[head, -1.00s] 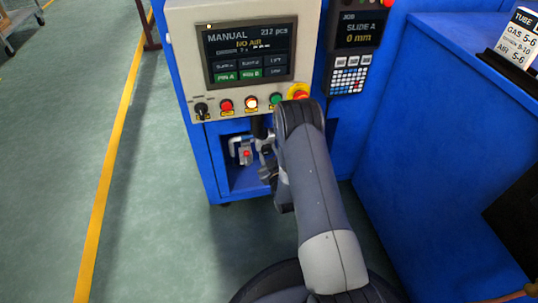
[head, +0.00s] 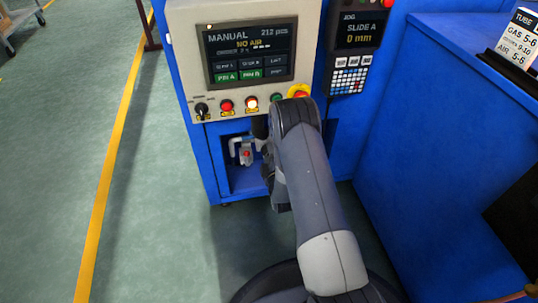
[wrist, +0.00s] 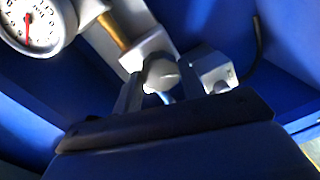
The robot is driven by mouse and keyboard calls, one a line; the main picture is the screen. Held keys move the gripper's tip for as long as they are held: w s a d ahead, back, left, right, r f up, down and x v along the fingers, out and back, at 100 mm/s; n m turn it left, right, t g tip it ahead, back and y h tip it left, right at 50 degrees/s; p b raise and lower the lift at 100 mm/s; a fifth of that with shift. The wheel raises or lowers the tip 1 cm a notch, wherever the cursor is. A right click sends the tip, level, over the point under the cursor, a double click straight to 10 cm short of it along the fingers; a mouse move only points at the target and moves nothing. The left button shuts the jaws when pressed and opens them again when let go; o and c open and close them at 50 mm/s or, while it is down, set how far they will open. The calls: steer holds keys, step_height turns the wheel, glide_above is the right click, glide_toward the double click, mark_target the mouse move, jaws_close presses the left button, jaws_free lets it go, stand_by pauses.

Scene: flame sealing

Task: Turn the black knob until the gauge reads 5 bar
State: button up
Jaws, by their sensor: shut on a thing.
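The gauge (wrist: 40,22) is at the upper left of the wrist view, with a white dial and a red needle. It is cut off by the frame edge, and I cannot read its value. My gripper (wrist: 160,88) is shut on the knob (wrist: 161,74), a rounded piece between the fingers. It looks pale grey in this light rather than black. In the head view my arm hides the gripper and knob, in front of the cabinet's lower recess.
A brass-coloured pipe (wrist: 113,29) and grey fittings surround the knob, inside blue recess walls. In the head view a pale pipe with a red-marked valve (head: 246,155) sits just left of my wrist. The panel screen (head: 250,52) above reads NO AIR.

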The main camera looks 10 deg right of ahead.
steer(key=shift+n, duration=1.1)
steer(key=o, duration=1)
steer(key=shift+s, duration=0.1)
steer(key=s+p, duration=0.1)
steer(key=s, duration=0.2)
steer(key=s+p, duration=0.1)
steer(key=s, duration=0.3)
steer(key=s+p, duration=0.1)
steer(key=s, duration=0.2)
steer(key=shift+s+a+r, duration=0.1)
steer(key=shift+s+r, duration=0.2)
steer(key=shift+s, duration=0.05)
